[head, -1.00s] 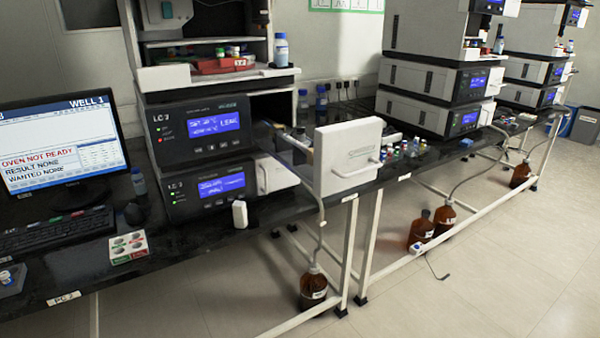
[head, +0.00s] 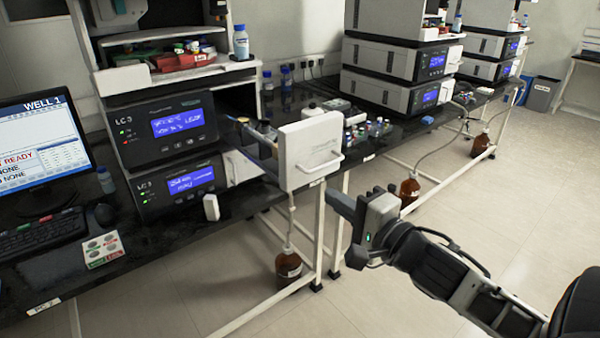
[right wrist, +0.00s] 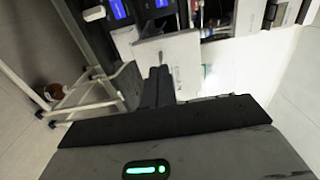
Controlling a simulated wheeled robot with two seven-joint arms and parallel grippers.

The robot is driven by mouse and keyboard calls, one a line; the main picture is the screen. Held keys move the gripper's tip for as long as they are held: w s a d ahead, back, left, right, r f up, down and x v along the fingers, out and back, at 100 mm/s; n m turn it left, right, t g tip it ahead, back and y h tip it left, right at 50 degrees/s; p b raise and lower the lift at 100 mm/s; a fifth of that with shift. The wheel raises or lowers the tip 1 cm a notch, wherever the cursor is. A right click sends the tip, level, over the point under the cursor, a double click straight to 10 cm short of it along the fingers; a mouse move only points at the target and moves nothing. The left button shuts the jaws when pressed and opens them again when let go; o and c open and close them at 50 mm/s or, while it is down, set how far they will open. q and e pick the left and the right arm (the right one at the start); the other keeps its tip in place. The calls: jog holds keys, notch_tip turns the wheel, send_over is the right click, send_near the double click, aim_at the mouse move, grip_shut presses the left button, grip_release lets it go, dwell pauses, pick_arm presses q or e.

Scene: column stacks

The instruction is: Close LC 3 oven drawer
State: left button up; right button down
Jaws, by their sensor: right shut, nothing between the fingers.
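The LC 3 oven drawer (head: 312,152) is pulled out of the LC 3 stack (head: 174,128). Its white front panel stands past the bench edge and carries a bar handle (head: 325,163). In the right wrist view the drawer's white front (right wrist: 178,62) shows just beyond my fingers. My right gripper (head: 338,203) is shut and empty, a little below and to the right of the drawer front in the head view. It also shows in the right wrist view (right wrist: 160,75), pointing at the panel; contact cannot be told. My left gripper is not in view.
A monitor (head: 42,150) and keyboard (head: 45,232) are on the left of the black bench. Small vials (head: 375,128) stand behind the drawer front.

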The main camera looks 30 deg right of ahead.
jog(key=p, duration=0.1)
send_near(290, 168)
jog(key=w, duration=0.5)
jog(key=shift+w+a+r, duration=0.1)
jog(key=shift+a+r, duration=0.1)
jog(key=shift+w+a+f, duration=0.1)
jog(key=shift+w+f, duration=0.05)
jog(key=shift+w, duration=0.65)
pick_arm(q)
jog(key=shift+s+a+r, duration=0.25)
